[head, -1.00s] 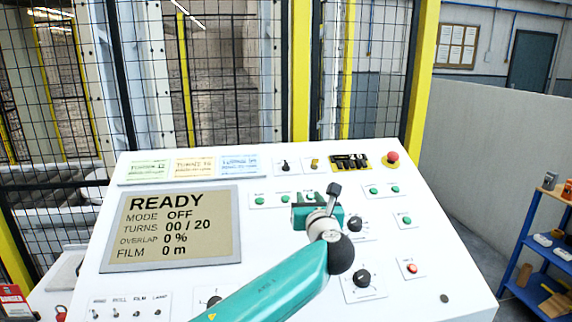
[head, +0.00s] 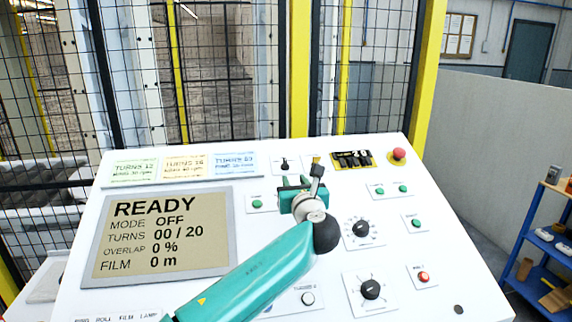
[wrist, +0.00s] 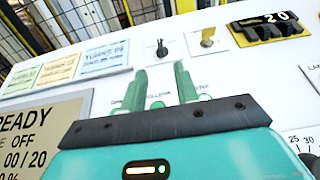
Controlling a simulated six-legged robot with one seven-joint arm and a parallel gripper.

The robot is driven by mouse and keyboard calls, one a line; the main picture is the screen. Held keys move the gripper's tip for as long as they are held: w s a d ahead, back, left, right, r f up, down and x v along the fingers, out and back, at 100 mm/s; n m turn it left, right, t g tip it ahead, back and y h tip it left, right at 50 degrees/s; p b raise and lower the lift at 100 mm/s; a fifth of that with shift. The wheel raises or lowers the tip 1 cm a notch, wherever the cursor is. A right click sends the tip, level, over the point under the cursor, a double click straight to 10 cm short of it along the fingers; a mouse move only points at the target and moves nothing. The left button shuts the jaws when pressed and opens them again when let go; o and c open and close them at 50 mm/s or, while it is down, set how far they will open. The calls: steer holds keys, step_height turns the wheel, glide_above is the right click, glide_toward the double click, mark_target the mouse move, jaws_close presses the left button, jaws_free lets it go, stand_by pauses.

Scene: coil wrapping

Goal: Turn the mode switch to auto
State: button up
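The white control panel (head: 265,300) slopes up in front of me. Its display (head: 165,235) reads READY, MODE OFF, TURNS 00 / 20. A small black rotary switch (head: 284,165) sits in the top row, with a brass-coloured switch (head: 316,163) to its right. The wrist view shows the black switch (wrist: 162,48) and the brass one (wrist: 207,38) more closely. Their labels are too small to read, so I cannot tell which is the mode switch. My teal gripper (head: 294,181) points at the top row. In the wrist view its green fingers (wrist: 160,72) are apart and empty, below the black switch.
A black counter (head: 352,159) and a red emergency button (head: 399,153) lie to the right in the top row. Two larger black knobs (head: 361,228) (head: 371,289) and several green buttons (head: 420,223) are lower right. A mesh fence stands behind; a blue shelf (head: 545,240) is at right.

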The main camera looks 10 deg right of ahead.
mark_target(286, 165)
steer(key=w, duration=1.1)
steer(key=shift+w+f, duration=0.1)
steer(key=shift+w, duration=0.3)
steer(key=shift+c, duration=0.4)
jaws_close()
